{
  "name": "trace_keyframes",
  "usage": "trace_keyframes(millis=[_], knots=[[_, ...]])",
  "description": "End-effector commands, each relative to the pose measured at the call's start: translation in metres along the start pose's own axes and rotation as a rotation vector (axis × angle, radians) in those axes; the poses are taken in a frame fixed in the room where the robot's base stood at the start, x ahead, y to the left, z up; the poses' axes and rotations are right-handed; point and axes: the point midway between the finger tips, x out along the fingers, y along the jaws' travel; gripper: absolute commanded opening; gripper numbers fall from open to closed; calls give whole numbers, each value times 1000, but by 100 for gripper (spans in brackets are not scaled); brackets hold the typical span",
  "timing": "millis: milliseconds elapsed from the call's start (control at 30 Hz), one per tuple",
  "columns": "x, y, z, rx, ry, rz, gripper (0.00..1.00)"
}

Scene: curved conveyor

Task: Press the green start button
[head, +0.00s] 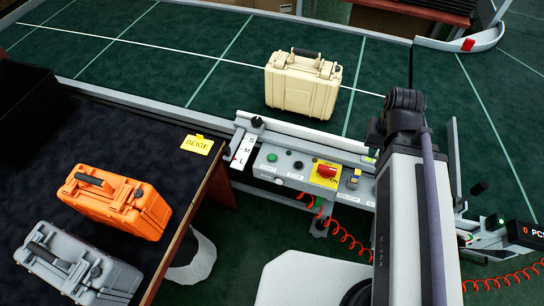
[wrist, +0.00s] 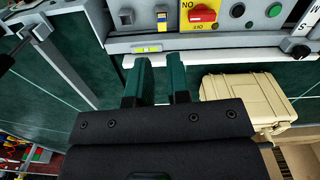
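The green start button (head: 272,157) sits at the left of the grey control panel (head: 262,171), beside a black button (head: 298,165). In the wrist view the green button (wrist: 274,10) is at the top right, beyond my fingertips and to their right. My gripper (wrist: 160,72) shows two green fingers with a gap between them and nothing held. It is apart from the button, with the fingers pointing toward the panel's edge. In the head view my arm hides the gripper.
A red knob (head: 326,170) on a yellow plate and a blue-yellow switch (head: 353,178) sit right of the button. A beige case (head: 303,88) stands on the conveyor behind the panel. Orange (head: 118,204) and grey (head: 76,262) cases lie on the table at left.

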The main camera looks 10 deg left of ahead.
Motion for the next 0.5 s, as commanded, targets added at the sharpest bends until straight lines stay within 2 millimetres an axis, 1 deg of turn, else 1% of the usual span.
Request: trace_keyframes(millis=[33,167,500], knots=[[0,0,0,0,0,0,12],[0,0,0,0,0,0,0],[0,0,0,0,0,0,0]])
